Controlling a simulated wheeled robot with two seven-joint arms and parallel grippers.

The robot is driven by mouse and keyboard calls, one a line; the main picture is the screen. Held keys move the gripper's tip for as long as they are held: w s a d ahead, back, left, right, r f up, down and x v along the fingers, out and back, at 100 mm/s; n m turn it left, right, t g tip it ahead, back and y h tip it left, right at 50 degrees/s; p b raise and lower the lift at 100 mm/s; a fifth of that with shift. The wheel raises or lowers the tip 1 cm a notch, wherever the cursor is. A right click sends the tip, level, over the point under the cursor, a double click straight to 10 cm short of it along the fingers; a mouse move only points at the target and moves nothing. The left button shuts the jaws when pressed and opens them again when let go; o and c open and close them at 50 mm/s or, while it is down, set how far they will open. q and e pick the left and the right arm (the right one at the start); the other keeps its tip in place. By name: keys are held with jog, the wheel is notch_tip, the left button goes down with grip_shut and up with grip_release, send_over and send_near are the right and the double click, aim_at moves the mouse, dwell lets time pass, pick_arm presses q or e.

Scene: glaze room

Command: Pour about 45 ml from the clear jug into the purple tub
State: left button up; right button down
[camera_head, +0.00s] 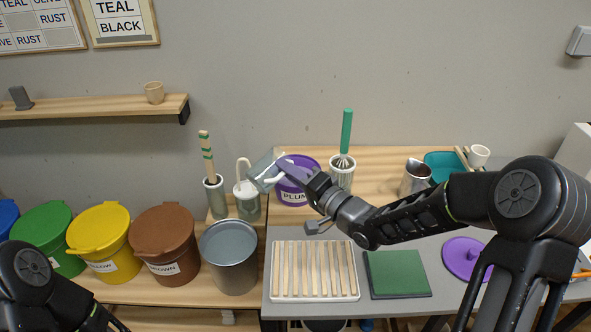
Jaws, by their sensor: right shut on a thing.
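The purple tub (297,197), labelled PLUM, stands open at the back left of the grey worktop area. My right gripper (284,172) is shut on the clear jug (263,167). It holds the jug up at the tub's left side, and the jug looks tilted. The jug overlaps the tub's left rim in the picture. White shows at the jug's lower part, but I cannot tell whether any liquid is running out. The gripper and wrist hide part of the tub's opening. My left arm shows at the bottom left; its gripper is out of view.
A whisk with a green handle (347,131) stands right of the tub. A slatted rack (312,297) and green board (398,273) lie in front.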

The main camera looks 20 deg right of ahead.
jog(key=shift+w+d, duration=0.15)
jog(key=shift+d, duration=0.1)
jog(key=shift+w+d+r+m+p, duration=0.1)
jog(key=shift+w+d+m+p, duration=0.15)
jog(key=shift+d+m+p, duration=0.25)
dwell(0.5)
jog(key=shift+w+d+r+m+p, duration=0.15)
jog(key=shift+w+d+m+p, duration=0.15)
jog(key=shift+d+m+p, duration=0.15)
jog(key=a+n+b, duration=0.1)
jog(key=s+a+f+n+b, duration=0.1)
jog(key=b, duration=0.1)
jog(key=shift+s+f, duration=0.1)
jog(key=shift+f, duration=0.1)
jog(key=n, duration=0.1)
jog(key=r+n+b, duration=0.1)
jog(key=a+n, duration=0.1)
jog(key=shift+s+r+b, duration=0.25)
jog(key=shift+r+b, duration=0.15)
